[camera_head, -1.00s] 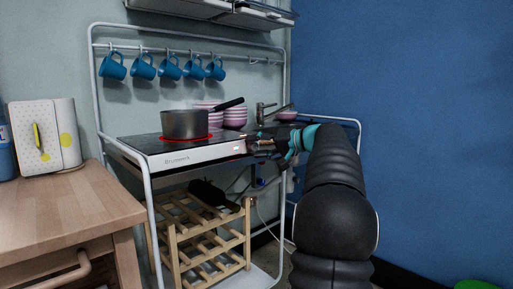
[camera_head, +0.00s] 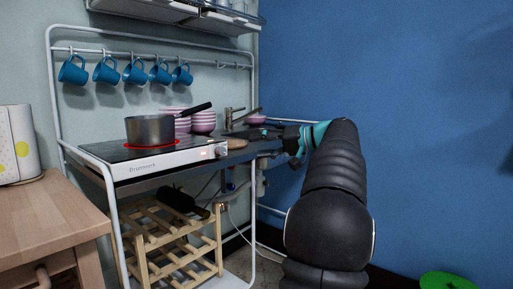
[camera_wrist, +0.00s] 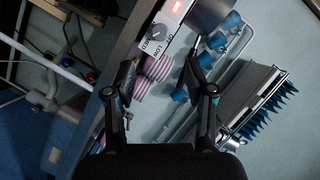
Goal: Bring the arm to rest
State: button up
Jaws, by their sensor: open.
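My arm, black with teal joints, reaches up from the lower right of the head view and bends left toward the stove unit. My gripper (camera_head: 258,134) is at its end, near the right end of the counter, small and partly hidden by the arm. In the wrist view my gripper (camera_wrist: 163,75) shows two black fingers spread apart with nothing between them touching either one. Striped pink and white bowls (camera_wrist: 153,76) show beyond the fingers.
A cooktop (camera_head: 175,156) holds a pot (camera_head: 150,130) on a glowing red ring. Striped bowls (camera_head: 203,122) stand behind it. Blue mugs (camera_head: 134,73) hang from a rail. A wooden rack (camera_head: 170,240) stands below. A wooden cabinet (camera_head: 45,215) is at left. The blue wall's side is clear.

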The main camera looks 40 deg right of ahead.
dwell(0.5)
jog(key=s+d+f+m+g+h, duration=0.1)
jog(key=d+f+m+h, duration=0.1)
jog(key=f, duration=0.4)
jog(key=d+f+m+g+h, duration=0.1)
jog(key=f+m+g, duration=0.15)
jog(key=f, duration=0.35)
jog(key=s+a+f+g+h, duration=0.1)
jog(key=s+a+f+g, duration=0.2)
jog(key=a+f, duration=0.55)
jog(key=s+a+f+n, duration=0.2)
jog(key=s+a, duration=0.3)
jog(key=a, duration=0.7)
jog(key=s+a+f+n+g+h, duration=0.1)
jog(key=s+a+f+n, duration=0.2)
jog(key=a, duration=0.9)
jog(key=s+a+f+n+g+h, duration=0.1)
jog(key=s+a+n, duration=0.5)
jog(key=a, duration=0.6)
jog(key=shift+s+f+p, duration=0.35)
jog(key=shift+s+f, duration=0.4)
jog(key=shift+f, duration=0.05)
